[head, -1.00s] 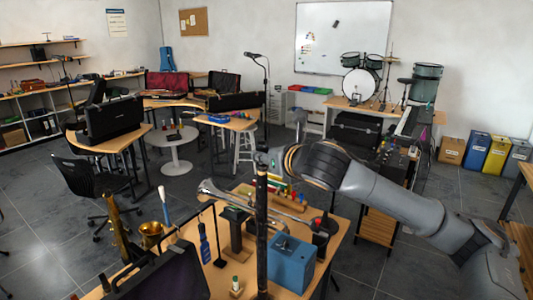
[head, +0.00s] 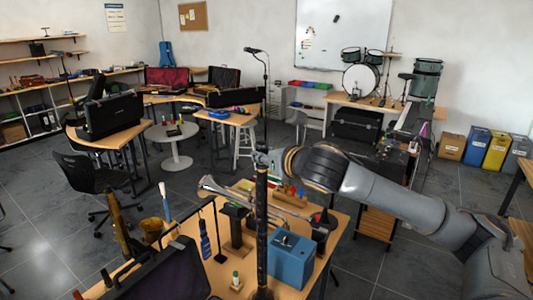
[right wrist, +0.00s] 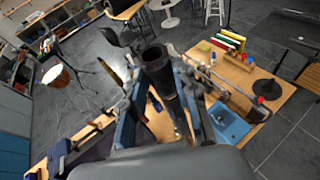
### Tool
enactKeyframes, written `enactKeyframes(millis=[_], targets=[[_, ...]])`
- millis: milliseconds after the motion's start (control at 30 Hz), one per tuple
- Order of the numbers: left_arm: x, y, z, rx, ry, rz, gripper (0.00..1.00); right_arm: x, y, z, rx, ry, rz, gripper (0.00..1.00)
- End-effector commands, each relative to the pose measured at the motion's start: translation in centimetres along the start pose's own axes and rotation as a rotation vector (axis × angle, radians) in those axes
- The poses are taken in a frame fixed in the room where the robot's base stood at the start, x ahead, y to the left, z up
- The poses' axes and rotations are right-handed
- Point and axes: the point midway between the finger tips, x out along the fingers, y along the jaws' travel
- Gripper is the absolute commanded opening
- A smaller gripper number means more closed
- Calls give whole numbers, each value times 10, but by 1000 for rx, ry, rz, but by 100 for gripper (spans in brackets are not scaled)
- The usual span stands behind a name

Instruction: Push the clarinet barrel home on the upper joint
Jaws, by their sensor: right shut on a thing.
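The clarinet upper joint (head: 262,235) stands upright as a slim black column with small metal keys over the front table. The dark clarinet barrel (right wrist: 157,62) is at its top, its open round bore facing up in the right wrist view. My right gripper (head: 266,162) is at the top of the column, and its fingers (right wrist: 163,108) are shut around the barrel from both sides. The gripper partly covers the seam between barrel and joint, so I cannot tell whether a gap is left. My left gripper is not in view.
The wooden table (head: 335,228) holds a blue box (head: 291,262), a silver trumpet (head: 222,188), a blue bottle (head: 204,242) and an open dark case (head: 165,278) close around the column. A black mute (head: 322,222) stands at the right.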

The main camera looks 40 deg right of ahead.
Motion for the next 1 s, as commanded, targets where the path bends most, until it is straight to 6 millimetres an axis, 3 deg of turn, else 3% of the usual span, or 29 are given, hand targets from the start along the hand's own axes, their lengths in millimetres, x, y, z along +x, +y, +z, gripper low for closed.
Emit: enactKeyframes(millis=[1000], targets=[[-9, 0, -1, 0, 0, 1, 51, 0, 0, 0, 0, 0, 0, 0]])
